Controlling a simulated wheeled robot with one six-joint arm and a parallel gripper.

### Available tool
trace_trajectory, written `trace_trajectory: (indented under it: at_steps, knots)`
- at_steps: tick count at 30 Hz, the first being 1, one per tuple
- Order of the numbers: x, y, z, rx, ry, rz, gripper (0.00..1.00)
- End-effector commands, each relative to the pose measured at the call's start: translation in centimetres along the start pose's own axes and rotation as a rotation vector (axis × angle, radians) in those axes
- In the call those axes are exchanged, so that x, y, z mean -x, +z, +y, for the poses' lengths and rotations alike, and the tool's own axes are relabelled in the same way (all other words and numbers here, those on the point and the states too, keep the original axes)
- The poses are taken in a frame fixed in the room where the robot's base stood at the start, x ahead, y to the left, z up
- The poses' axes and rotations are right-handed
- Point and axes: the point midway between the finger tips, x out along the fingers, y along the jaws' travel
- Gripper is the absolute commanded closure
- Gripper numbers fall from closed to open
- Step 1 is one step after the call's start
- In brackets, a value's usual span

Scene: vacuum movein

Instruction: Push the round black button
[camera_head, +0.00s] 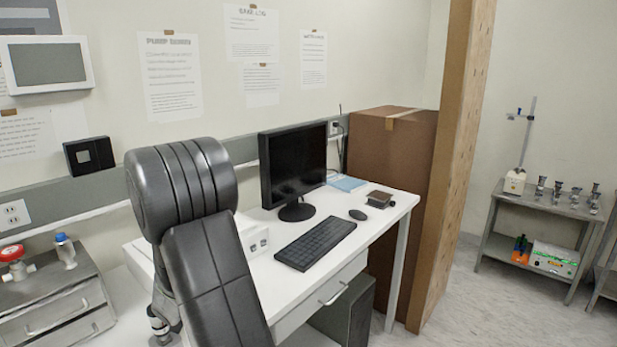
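A small black box (90,156) is mounted on the grey wall rail at the left. Its face has a small darker and lighter patch in the middle. I cannot tell at this size whether that is a round black button. No other round black button stands out. My gripper is not in view, so its opening and its distance to the box cannot be seen.
A large black padded form, perhaps my arm, rises right of the box. A white desk (395,222) holds a monitor (292,165), keyboard (315,243) and mouse (357,214). Metal drawers (60,305) stand lower left. A cardboard box (385,165) stands behind the desk.

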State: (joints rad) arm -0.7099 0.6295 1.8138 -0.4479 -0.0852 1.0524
Motion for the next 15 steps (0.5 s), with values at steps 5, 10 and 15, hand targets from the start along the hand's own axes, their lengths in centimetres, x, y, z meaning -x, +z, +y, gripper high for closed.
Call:
trace_trajectory:
  at_steps: [5,10,15]
  knots:
    - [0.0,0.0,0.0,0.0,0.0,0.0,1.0]
    - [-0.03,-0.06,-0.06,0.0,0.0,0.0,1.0]
    - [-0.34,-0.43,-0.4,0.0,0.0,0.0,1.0]
